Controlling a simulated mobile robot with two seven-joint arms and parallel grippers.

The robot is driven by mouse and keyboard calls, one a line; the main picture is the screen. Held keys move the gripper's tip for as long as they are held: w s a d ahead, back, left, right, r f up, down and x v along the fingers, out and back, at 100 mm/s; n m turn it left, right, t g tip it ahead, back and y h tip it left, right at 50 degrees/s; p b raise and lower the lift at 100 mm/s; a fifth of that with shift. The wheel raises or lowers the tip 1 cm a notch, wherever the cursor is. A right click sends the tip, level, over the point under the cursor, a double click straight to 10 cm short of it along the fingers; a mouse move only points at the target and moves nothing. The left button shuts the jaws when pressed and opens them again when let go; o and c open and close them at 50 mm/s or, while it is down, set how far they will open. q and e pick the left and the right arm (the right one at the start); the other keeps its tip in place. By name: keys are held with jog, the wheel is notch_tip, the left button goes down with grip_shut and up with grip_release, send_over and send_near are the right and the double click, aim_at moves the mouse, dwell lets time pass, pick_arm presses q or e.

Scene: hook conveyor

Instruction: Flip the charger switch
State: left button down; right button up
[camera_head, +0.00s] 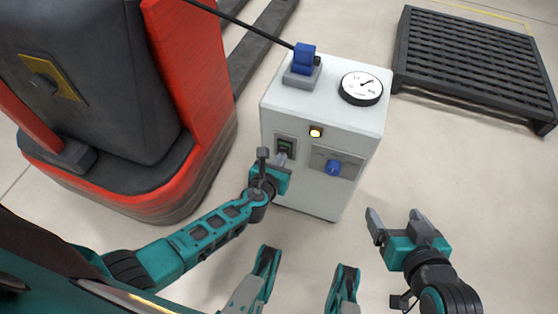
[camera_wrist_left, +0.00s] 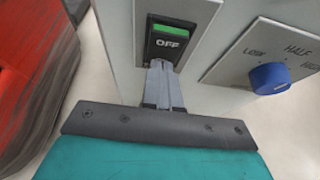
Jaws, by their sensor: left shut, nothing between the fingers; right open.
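The white charger box (camera_head: 290,190) stands on the floor in front of me. Its switch (camera_head: 286,145) is on the upper left of the front face. In the left wrist view the switch (camera_wrist_left: 167,42) has a green upper part and the word OFF on its black lower part. My left gripper (camera_head: 280,160) is shut and empty, with its fingertips (camera_wrist_left: 160,66) at the lower edge of the switch. I cannot tell if they touch it. My right gripper (camera_head: 405,220) is open and empty, to the right of the box and away from it.
A blue knob (camera_head: 333,167) is right of the switch, below a lit yellow lamp (camera_head: 316,132). A gauge (camera_head: 361,87) and a blue plug (camera_head: 304,58) with a black cable are on top. A red and black forklift (camera_head: 190,90) stands left. A dark pallet (camera_head: 475,65) lies back right.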

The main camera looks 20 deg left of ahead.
pick_arm(q)
jog(key=shift+w+r, duration=0.15)
jog(key=shift+r, duration=0.05)
pick_arm(e)
jog(key=shift+r, duration=0.1)
